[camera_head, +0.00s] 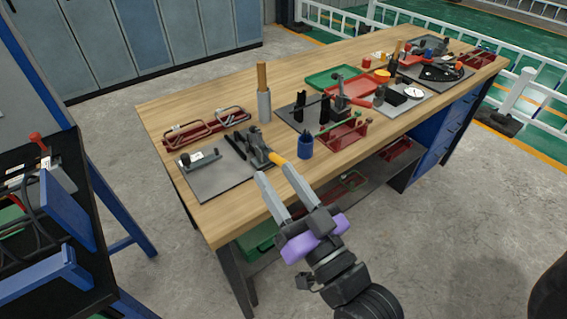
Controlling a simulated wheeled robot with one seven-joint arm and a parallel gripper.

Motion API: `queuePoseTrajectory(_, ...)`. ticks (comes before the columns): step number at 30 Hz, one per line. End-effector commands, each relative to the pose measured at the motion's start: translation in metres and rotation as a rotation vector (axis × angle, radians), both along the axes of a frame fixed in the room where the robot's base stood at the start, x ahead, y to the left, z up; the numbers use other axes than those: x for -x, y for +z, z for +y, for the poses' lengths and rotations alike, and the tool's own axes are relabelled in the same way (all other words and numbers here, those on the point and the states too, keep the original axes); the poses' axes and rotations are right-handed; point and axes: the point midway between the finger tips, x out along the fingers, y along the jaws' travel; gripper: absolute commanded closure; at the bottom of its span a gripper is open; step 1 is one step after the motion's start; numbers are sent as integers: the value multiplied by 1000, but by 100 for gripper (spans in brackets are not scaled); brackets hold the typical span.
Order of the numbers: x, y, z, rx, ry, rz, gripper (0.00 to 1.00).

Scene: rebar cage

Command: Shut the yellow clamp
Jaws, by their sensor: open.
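The yellow clamp is a dark grey clamp body (255,147) with a yellow handle (278,158) that points towards the front edge of the wooden bench. It stands at the right side of a grey plate (215,182). My gripper (275,171) is open, with two long grey fingers reaching towards the handle from the front. The fingertips appear just in front of the yellow handle, one on each side in the picture. I cannot tell whether they touch it or how high they are.
A blue cup (305,147) stands close right of the clamp. A grey cylinder with a wooden handle (264,98) is behind it. Red racks (205,128) lie at the back left. Red trays and tools crowd the bench to the right. The bench's front left corner is clear.

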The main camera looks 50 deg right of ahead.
Motion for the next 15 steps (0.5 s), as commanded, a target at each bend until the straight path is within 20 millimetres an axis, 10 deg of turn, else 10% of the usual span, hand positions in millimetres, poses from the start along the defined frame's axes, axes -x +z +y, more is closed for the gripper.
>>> queuePoseTrajectory(15, -112, 105, -89, 287, -36, -99, 59)
